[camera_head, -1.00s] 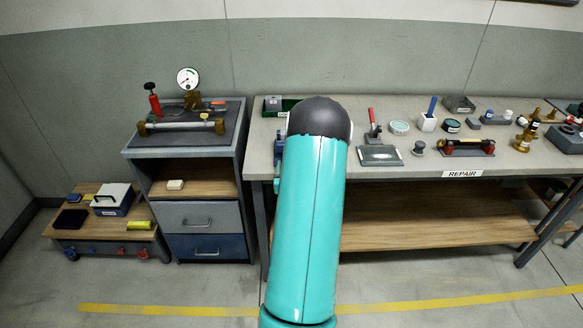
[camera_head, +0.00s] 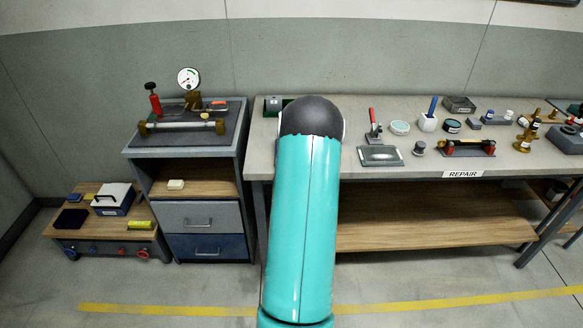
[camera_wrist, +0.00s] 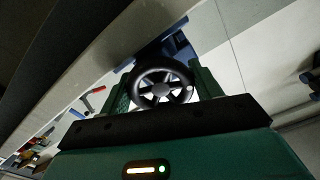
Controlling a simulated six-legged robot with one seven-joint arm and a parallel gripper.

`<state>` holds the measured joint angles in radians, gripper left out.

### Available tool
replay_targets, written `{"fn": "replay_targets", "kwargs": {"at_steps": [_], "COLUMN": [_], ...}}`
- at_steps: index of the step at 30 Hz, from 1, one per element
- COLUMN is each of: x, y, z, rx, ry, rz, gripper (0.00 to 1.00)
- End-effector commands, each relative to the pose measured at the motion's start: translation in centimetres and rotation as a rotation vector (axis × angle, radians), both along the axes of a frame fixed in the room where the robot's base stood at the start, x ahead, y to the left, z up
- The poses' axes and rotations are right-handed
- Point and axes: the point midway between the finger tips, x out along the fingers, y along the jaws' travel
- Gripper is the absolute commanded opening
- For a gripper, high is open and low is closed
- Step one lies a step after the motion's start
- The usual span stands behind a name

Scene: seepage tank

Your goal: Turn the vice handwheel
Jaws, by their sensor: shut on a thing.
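The black spoked handwheel (camera_wrist: 161,89) shows in the wrist view, between the two green fingers of my gripper (camera_wrist: 164,80). The gripper is shut on the wheel, with one finger at each side of its rim. The blue body of the vice (camera_wrist: 178,46) shows partly behind the wheel, at the bench edge. In the head view, my turquoise arm hides the vice, the handwheel and my gripper.
The repair bench (camera_head: 365,185) carries a red-handled tool (camera_head: 373,125), a grey plate (camera_head: 380,155) and several small parts to the right. A green tray (camera_head: 272,112) lies behind my arm. A cabinet (camera_head: 205,218) with a gauge stands left, beside a low wooden table (camera_head: 100,232).

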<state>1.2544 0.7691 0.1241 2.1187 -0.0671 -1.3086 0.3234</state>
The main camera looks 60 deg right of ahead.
Motion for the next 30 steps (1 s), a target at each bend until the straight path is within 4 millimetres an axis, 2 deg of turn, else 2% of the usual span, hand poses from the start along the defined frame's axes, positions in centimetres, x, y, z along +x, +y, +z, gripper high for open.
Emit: {"fn": "replay_targets", "kwargs": {"at_steps": [5, 6, 9, 20, 26, 30], "x": [0.0, 0.0, 0.0, -0.2, -1.6, -3.0], "y": [0.0, 0.0, 0.0, 0.5, 3.2, 6.0], "z": [0.0, 0.0, 0.0, 0.0, 0.0, -0.1], "rx": [-0.001, -0.001, 0.000, 0.000, 0.001, 0.002], "ry": [0.001, 0.001, 0.001, 0.002, 0.004, 0.003], "rz": [0.001, 0.001, 0.000, 0.000, 0.001, 0.001], "gripper": [0.41, 0.70, 0.86, 0.86, 0.86, 0.86]}}
